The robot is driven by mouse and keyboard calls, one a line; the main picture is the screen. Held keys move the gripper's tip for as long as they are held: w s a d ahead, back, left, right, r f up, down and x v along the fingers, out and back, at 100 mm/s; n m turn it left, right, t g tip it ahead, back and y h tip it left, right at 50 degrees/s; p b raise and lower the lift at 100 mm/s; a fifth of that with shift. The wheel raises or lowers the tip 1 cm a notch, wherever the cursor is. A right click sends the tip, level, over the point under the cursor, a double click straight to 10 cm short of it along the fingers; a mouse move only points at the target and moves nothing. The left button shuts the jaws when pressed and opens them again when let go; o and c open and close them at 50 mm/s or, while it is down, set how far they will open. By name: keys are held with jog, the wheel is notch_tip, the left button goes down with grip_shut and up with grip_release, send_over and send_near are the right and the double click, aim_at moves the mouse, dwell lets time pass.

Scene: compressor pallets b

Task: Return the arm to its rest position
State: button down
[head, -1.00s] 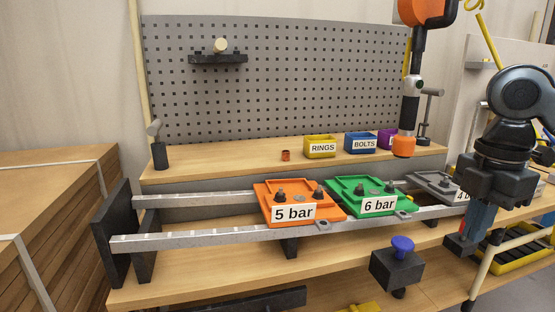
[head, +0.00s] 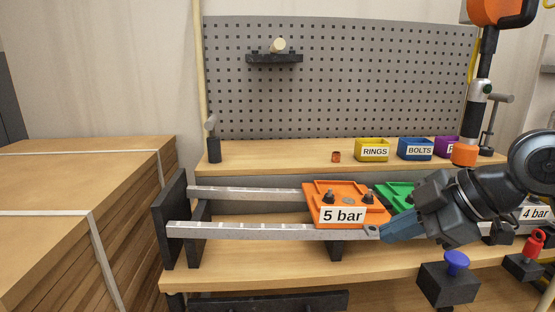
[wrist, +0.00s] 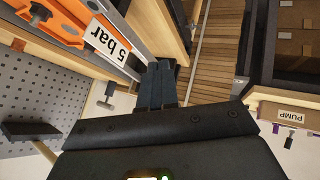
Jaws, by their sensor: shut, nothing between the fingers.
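My gripper (head: 388,235) is at the right of the head view, shut and empty. Its blue-grey fingers point left, near the front rail at the right end of the orange 5 bar pallet (head: 320,198). In the wrist view the closed fingers (wrist: 162,75) are near the middle, with the orange pallet (wrist: 62,15) upside down at upper left. I cannot tell whether the fingers touch the rail. My gripper and arm hide most of the green pallet (head: 396,192) and part of the grey 4 bar pallet (head: 537,213).
The metal rails (head: 250,230) run along the bench. A blue-knobbed black block (head: 448,285) stands below my gripper, and a red-knobbed block (head: 524,266) is at right. Yellow RINGS (head: 372,152) and blue BOLTS (head: 416,150) bins stand on the shelf. Stacked boards (head: 80,200) fill the left.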

jog(key=s+a+f+m+t+y, duration=0.2)
jog(key=a+m+t, duration=0.7)
jog(key=a+m, duration=0.2)
jog(key=s+d+f+m+t+h, duration=0.25)
jog(key=s+f+m+h, duration=0.5)
jog(key=s+f, duration=0.6)
jog(key=s+d+g, duration=0.1)
jog(key=s+d, duration=0.4)
jog(key=s, duration=0.7)
jog(key=s+d+n+g+h, duration=0.1)
jog(key=s+d, duration=0.3)
jog(key=s, duration=0.9)
jog(key=shift+s+d+r, duration=0.2)
jog(key=shift+d+r, duration=0.2)
jog(key=shift+r, duration=0.05)
